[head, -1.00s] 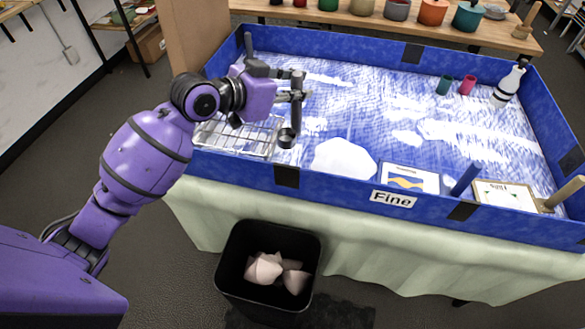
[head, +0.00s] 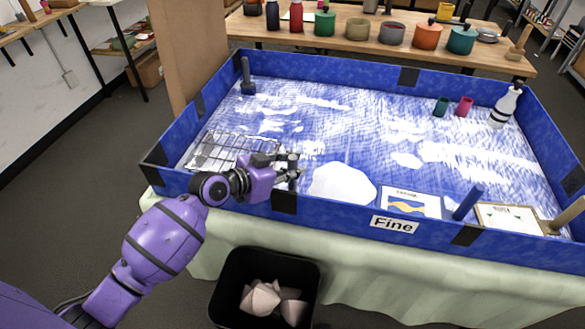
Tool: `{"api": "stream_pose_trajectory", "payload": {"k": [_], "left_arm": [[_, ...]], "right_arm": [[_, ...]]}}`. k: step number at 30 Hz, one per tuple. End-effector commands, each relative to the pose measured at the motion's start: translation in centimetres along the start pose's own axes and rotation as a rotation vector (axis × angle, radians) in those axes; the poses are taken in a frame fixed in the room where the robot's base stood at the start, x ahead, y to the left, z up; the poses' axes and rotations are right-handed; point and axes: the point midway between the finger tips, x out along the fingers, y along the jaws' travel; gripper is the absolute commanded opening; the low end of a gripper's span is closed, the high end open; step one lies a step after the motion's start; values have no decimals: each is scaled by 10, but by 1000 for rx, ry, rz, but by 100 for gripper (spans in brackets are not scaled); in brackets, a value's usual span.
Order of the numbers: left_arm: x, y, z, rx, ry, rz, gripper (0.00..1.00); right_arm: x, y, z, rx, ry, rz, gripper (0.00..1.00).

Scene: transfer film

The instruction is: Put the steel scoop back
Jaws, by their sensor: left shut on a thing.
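My left gripper (head: 290,167) is low over the near left part of the blue-walled tray (head: 330,206), just inside its front wall and right of the wire rack. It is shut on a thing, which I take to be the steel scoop. The scoop is hardly visible now, hidden by the gripper and wrist; I cannot tell whether it touches the tray floor. The wire rack (head: 235,143) lies in the tray's left near corner, its right front part covered by my wrist. My right gripper is out of view.
A white patch (head: 342,184) lies right of my gripper. A picture card (head: 410,203), blue post (head: 467,203) and clipboard (head: 510,217) follow along the front. Cups (head: 464,107) and a white bottle (head: 505,108) stand far right. A black bin (head: 262,262) stands below.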

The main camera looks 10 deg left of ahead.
Motion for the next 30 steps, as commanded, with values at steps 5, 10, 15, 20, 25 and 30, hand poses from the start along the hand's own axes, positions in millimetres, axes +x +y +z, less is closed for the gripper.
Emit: {"api": "stream_pose_trajectory", "payload": {"k": [5,10,15,20,25,30], "left_arm": [[0,0,-1,1,4,-1,0],[1,0,2,1,2,0,0],[1,0,2,1,2,0,35],[1,0,2,1,2,0,39],[1,0,1,1,3,0,39],[-13,-2,0,3,2,-2,39]], "right_arm": [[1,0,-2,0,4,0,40],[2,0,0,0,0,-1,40],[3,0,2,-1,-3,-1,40],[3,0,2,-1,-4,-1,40],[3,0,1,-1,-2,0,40],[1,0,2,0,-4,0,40]]}}
